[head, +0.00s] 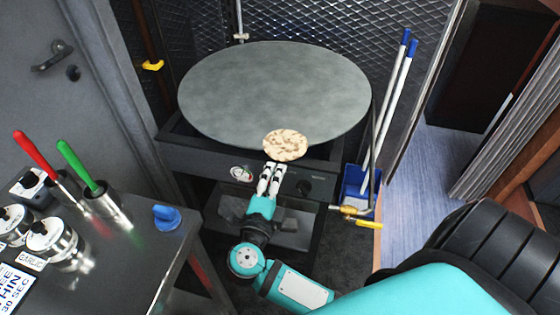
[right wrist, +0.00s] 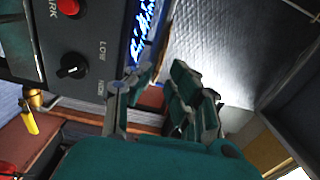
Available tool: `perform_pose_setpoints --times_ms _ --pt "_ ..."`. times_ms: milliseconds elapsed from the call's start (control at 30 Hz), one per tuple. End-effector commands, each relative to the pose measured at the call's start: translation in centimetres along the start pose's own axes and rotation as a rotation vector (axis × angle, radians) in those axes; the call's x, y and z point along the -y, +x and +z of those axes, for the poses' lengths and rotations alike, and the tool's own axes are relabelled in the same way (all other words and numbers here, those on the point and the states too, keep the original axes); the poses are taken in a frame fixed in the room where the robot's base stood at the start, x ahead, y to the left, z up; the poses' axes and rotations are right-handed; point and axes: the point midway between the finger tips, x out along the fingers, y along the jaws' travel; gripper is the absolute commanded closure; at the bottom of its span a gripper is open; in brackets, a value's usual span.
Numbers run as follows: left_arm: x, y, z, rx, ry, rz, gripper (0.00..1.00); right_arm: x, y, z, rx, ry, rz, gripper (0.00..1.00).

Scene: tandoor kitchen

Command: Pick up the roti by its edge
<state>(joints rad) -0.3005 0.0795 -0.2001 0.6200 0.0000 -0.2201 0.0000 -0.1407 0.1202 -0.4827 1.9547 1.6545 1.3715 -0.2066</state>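The roti (head: 285,145) is a round, pale flatbread with brown spots. In the head view it lies at the front edge of the large round grey griddle (head: 270,90), its near edge reaching past the rim. My right gripper (head: 273,169) is just below the roti's near edge in the picture, fingers pointing toward it. I cannot tell whether they touch. In the right wrist view the right gripper (right wrist: 155,78) has its fingers apart with nothing seen between them, and no roti shows there. My left gripper is not in view.
The stove front has a black knob (right wrist: 72,66) and a red one (right wrist: 68,7). A yellow-handled valve (head: 368,223) and a blue bin (head: 358,183) with poles stand right of the stove. A steel counter (head: 135,250) with jars and red and green handles is at left.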

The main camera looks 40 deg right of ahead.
Motion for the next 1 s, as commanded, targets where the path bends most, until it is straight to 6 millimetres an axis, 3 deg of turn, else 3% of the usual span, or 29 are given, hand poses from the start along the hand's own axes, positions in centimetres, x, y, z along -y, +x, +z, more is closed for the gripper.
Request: perform_pose_setpoints --times_ms 200,400,767,1000 --pt "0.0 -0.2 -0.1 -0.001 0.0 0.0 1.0 0.2 2.9 0.0 -0.002 -0.002 0.0 0.81" --pt "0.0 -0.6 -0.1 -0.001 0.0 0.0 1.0 0.1 4.4 0.0 -0.001 -0.001 -0.001 0.81" --pt "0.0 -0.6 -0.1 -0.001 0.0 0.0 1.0 0.0 4.8 0.0 0.0 -0.001 -0.001 0.81" --pt "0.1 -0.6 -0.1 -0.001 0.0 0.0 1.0 0.0 4.7 0.0 0.0 -0.001 -0.001 0.96"
